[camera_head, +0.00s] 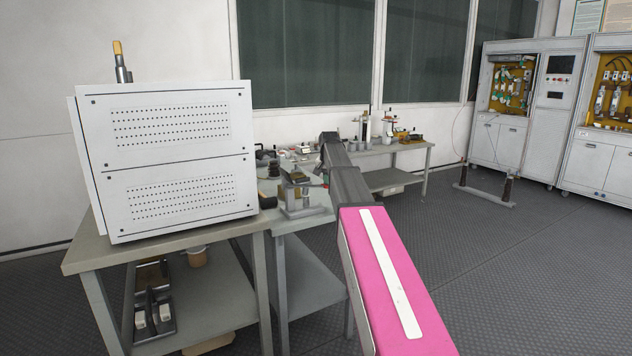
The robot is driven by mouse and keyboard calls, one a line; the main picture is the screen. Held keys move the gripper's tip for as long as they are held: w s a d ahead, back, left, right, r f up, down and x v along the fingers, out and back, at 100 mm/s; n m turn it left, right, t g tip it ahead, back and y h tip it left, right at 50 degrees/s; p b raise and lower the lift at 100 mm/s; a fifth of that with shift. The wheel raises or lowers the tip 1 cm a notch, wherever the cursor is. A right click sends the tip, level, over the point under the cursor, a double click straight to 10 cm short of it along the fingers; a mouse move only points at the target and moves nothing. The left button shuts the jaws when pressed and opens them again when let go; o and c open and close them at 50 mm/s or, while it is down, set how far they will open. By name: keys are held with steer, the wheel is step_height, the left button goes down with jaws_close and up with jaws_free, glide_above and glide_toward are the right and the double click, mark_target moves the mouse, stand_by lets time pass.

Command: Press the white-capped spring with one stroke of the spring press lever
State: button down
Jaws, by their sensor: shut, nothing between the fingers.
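A small grey bench press (299,195), which looks like the spring press, stands on the near right part of the workbench. What looks like its lever reaches right to a small red end (326,182), close beside my arm. My arm runs from the lower right up over the bench's right edge and bends at its far end beside the press. My gripper's fingers do not show; the arm seems to hide them. I cannot tell whether they touch the lever. The white-capped spring cannot be made out at this size.
A large white perforated cabinet (180,160) fills the left of the near table (85,258). Dark round parts (266,198) lie beside the press. A farther bench (415,150) carries several small devices. Open electrical cabinets (505,110) stand at the right. The floor on the right is mostly clear.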

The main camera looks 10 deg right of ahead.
steer(key=shift+a+f, duration=0.1)
steer(key=shift+f, duration=0.4)
steer(key=shift+r, duration=0.1)
steer(key=shift+d+r, duration=0.15)
steer(key=shift+r, duration=0.8)
steer(key=shift+d+r, duration=0.1)
steer(key=shift+r, duration=0.85)
steer(key=w+v, duration=0.1)
steer(key=v, duration=0.5)
steer(key=shift+w+d+r, duration=0.3)
steer(key=shift+d+r, duration=0.05)
steer(key=shift+r, duration=0.2)
